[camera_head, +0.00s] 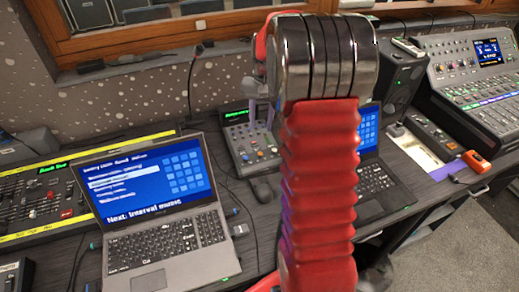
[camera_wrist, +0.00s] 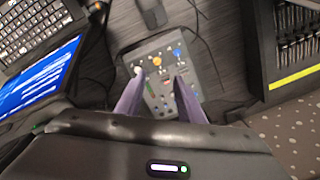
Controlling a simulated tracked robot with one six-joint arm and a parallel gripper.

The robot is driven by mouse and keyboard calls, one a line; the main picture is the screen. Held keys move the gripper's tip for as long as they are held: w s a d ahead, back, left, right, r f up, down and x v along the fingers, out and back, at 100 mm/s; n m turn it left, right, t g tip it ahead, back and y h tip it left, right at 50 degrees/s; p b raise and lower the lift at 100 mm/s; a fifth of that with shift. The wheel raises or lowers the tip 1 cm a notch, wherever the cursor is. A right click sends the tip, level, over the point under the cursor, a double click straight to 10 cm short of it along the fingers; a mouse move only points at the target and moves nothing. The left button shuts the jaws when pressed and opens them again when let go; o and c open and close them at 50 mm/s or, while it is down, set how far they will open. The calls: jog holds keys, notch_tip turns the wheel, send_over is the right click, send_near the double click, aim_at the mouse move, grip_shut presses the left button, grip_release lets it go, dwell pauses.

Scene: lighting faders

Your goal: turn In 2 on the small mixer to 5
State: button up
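The small mixer (camera_head: 240,152) is a grey box with a small green display and coloured knobs, on the desk behind my arm, which hides part of its right side. It also shows in the wrist view (camera_wrist: 204,76), with orange, blue and pale knobs. Its labels and the knob values are too small to read, so I cannot tell which knob is In 2. My gripper (camera_wrist: 160,73) has two purple fingers, spread apart over the mixer with nothing seen held between them. I cannot tell whether a finger touches a knob.
A laptop (camera_head: 160,243) stands left of the mixer, and another laptop (camera_head: 376,178) is on the right, partly behind my arm. A dark mouse (camera_head: 262,189) lies just in front of the mixer. A fader desk (camera_head: 40,205) is at far left; a larger mixing console (camera_head: 478,88) is at right.

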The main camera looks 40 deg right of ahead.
aim_at(260, 153)
jog(key=shift+w+d+f, duration=0.15)
jog(key=shift+d+f, duration=0.4)
jog(key=shift+d, duration=0.05)
jog(key=f, duration=1.3)
jog(key=shift+w+a+f, duration=0.3)
jog(key=shift+f, duration=0.05)
jog(key=shift+c, duration=0.4)
grip_shut()
